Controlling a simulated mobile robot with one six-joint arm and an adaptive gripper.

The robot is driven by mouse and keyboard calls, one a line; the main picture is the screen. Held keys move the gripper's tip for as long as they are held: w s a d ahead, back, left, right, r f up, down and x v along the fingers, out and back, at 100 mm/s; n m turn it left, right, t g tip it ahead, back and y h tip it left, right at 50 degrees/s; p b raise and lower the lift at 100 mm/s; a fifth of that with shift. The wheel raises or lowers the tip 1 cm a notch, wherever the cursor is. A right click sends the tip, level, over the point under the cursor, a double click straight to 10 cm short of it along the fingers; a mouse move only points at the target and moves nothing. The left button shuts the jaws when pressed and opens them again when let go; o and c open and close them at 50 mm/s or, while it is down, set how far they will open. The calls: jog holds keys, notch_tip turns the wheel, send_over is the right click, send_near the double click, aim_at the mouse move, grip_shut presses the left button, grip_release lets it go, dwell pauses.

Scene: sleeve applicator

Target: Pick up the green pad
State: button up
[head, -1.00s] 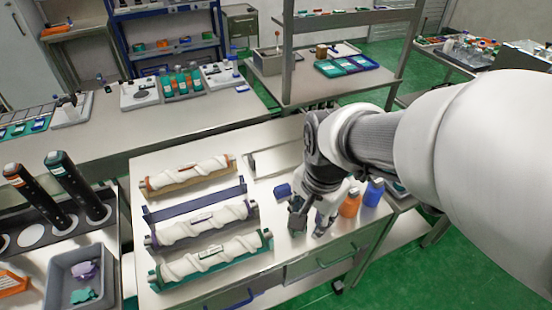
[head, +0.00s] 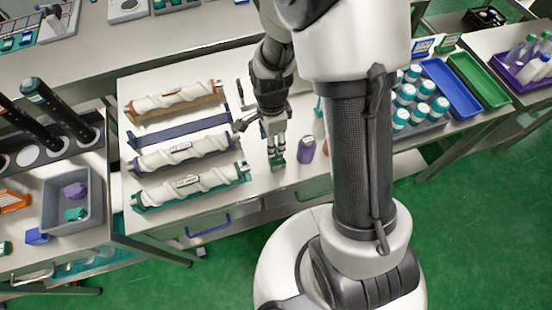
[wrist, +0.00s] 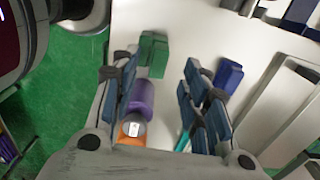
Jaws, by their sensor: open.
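The green pad (head: 277,163) is a small green block on the white table near its front edge, just below my gripper in the head view. In the wrist view the green pad (wrist: 153,52) lies at the upper left, past the left finger's tip and left of the middle of the jaw gap. My gripper (head: 272,140) is open and points down at the table. In the wrist view the gap of my gripper (wrist: 158,72) holds nothing that I can see gripped. Whether a finger touches the pad is unclear.
A purple bottle (head: 307,146) stands just right of the pad; an orange item (wrist: 132,132) shows behind it in the wrist view. A blue block (wrist: 229,75) lies right of the right finger. Wrapped rollers (head: 190,186) on racks fill the table's left.

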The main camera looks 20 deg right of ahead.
aim_at(277, 159)
jog(key=shift+d+f+b, duration=0.25)
jog(key=shift+f+b, duration=0.2)
jog(key=shift+f, duration=1.3)
jog(key=shift+d+f+b, duration=0.2)
jog(key=shift+f+b, duration=0.25)
jog(key=shift+f, duration=1.25)
jog(key=shift+c, duration=0.3)
grip_shut()
